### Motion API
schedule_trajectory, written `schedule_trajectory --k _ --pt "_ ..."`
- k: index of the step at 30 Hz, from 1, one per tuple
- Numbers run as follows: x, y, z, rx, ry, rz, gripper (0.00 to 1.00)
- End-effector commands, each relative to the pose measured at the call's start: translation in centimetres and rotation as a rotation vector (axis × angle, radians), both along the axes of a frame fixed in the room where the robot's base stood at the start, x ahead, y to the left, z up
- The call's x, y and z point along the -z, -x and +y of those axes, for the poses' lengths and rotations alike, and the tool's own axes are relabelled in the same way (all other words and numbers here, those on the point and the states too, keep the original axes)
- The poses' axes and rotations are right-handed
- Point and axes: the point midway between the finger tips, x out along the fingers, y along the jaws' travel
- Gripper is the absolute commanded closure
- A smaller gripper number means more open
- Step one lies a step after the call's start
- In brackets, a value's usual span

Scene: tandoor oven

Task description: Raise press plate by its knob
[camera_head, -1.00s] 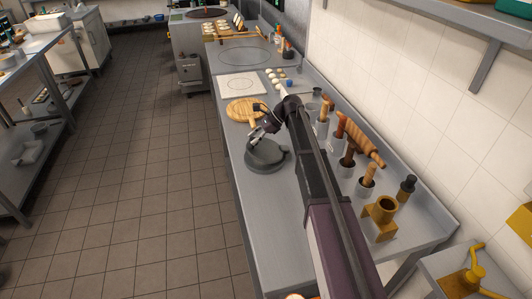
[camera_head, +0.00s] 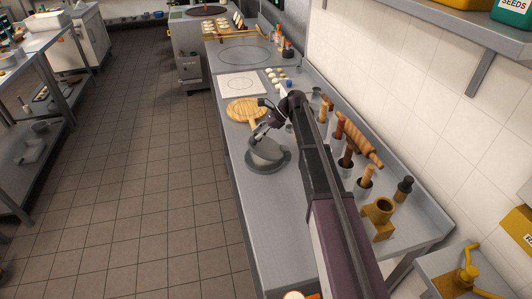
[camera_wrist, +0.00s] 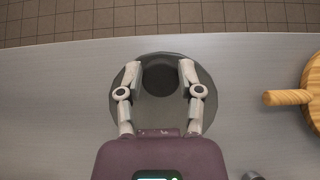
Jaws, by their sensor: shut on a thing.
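The press plate (camera_head: 268,148) is a grey disc. In the head view it is apart from and above the dark round press base (camera_head: 280,168), slightly tilted. My gripper (camera_head: 261,135) is over the plate, shut on its knob. In the wrist view the round dark knob (camera_wrist: 160,82) sits between the two fingertips of my gripper (camera_wrist: 160,74), with the grey disc around it. The knob is hidden by the fingers in the head view.
A wooden board (camera_head: 246,109) with a handle lies just beyond the press. The counter's front strip is clear.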

Motion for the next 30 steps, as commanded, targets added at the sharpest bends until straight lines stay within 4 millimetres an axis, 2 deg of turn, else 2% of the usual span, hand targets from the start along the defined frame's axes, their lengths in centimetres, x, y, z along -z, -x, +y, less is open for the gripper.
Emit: schedule_trajectory --k 6,18,24,25,26,27,30 --pt "-1.3 -0.2 -1.0 0.001 0.002 0.0 0.81" --pt "-1.3 -0.2 -1.2 0.001 0.003 0.0 0.81" --pt "-1.9 -0.4 -1.7 0.001 0.004 0.001 0.82" --pt "-2.1 -0.4 -1.8 0.001 0.004 0.001 0.83" --pt "-2.2 -0.4 -2.0 0.001 0.004 0.001 0.89" --pt "-2.4 -0.5 -2.1 0.001 0.004 0.0 1.0" --pt "-2.8 -0.5 -2.5 0.001 0.003 0.0 1.0"
